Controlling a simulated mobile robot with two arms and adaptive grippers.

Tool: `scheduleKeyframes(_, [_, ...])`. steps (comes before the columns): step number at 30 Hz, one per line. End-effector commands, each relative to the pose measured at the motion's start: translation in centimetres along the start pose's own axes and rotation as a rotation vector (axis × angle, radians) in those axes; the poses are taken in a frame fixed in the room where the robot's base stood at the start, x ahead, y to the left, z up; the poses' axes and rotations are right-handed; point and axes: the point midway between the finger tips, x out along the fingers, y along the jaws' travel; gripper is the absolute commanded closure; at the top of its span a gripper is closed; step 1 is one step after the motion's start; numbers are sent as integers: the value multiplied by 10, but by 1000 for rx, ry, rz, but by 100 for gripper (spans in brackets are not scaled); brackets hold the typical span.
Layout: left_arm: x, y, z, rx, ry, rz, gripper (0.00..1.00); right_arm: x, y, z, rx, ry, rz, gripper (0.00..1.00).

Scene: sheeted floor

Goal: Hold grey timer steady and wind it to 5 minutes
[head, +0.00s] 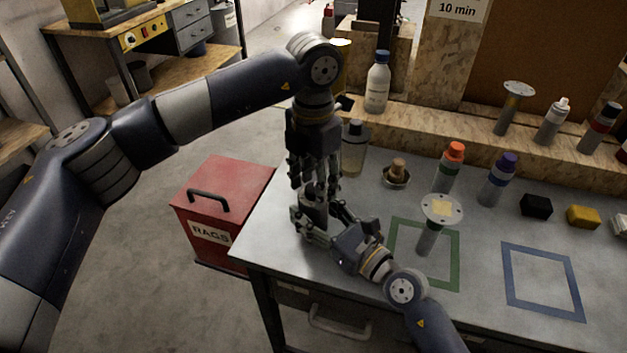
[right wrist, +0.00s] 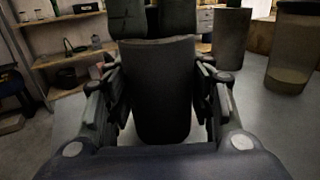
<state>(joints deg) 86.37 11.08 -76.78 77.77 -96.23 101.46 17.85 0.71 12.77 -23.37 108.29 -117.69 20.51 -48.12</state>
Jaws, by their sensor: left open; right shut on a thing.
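The dark grey timer (head: 315,213) stands near the left edge of the bench, partly hidden by my grippers. In the right wrist view the timer (right wrist: 157,92) fills the middle as a dark, rounded body. My right gripper (head: 308,222) comes in low from the right and is shut on the timer, one finger on each side. My left gripper (head: 317,186) points down from above, open, with its fingers at the timer's top. Dark finger parts show above the timer in the right wrist view. The timer's dial marks cannot be read.
The bench (head: 285,235) holds a green square outline (head: 458,262) with a disc-topped stand (head: 441,209), and a blue outline (head: 579,298). A clear jar (head: 354,148) stands close behind my left gripper. A red RAGS bin (head: 240,190) is left. A sign (head: 458,10) reads 10 min.

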Motion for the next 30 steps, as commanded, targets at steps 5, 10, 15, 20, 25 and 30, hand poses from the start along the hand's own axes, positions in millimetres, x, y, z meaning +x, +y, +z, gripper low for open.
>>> scheduleKeyframes(5, [0,0,0,0,0,0,75,0,0,0,0,0,0,79])
scheduleKeyframes(10, [0,0,0,0,0,0,98,0,0,0,0,0,0,79])
scheduleKeyframes(15, [0,0,0,8,0,1,98,0,0,0,0,0,0,79])
scheduleKeyframes(20, [-1,0,0,52,-1,1,98,0,0,0,0,0,0,79])
scheduleKeyframes(25, [-1,1,0,150,-2,3,98,0,0,0,0,0,0,79])
scheduleKeyframes(30, [-1,1,0,271,0,2,98,0,0,0,0,0,1,79])
